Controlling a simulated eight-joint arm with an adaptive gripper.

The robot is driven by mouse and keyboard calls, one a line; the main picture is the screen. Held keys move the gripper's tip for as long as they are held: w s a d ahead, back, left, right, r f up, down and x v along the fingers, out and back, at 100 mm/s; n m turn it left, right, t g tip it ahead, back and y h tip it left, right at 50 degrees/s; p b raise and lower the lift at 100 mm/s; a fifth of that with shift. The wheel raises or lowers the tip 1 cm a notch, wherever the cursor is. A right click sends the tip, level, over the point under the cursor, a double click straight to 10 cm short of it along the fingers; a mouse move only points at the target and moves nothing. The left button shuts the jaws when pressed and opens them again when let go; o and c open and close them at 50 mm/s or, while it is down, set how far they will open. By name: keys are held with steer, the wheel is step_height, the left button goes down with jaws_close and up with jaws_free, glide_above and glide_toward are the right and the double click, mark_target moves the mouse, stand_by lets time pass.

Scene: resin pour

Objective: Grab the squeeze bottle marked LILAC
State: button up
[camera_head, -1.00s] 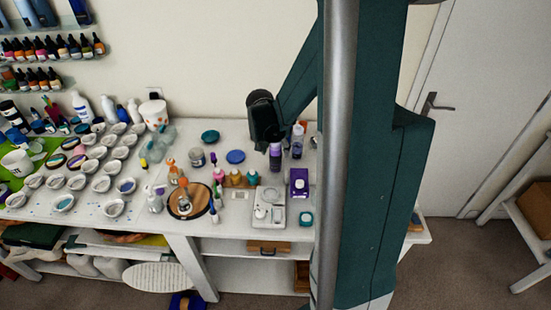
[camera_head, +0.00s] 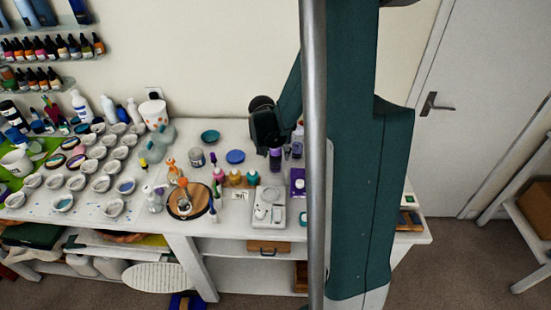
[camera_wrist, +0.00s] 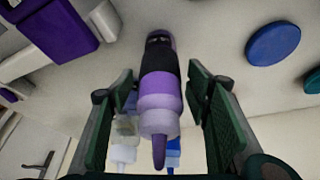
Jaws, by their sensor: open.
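A squeeze bottle (camera_wrist: 158,98) with a pale purple body, dark band and purple nozzle lies between my fingers in the wrist view. Its marking is not legible. In the head view the purple bottle (camera_head: 275,158) stands on the table just below my gripper (camera_head: 268,138), which hides its top. In the wrist view my gripper (camera_wrist: 160,76) is open, one finger on each side of the bottle, with a visible gap at both sides. Another purple-toned bottle (camera_head: 297,150) stands close to the right, partly behind my arm.
A purple box (camera_head: 298,181) and a white scale (camera_head: 269,212) stand in front. A blue lid (camera_head: 236,156) and teal lid (camera_head: 210,136) lie to the left. Several small bottles and a round wooden board (camera_head: 189,201) are front left. Many cups fill the table's left side.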

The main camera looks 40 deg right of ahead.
steer(key=shift+x, duration=1.35)
steer(key=shift+c, duration=0.7)
steer(key=c, duration=1)
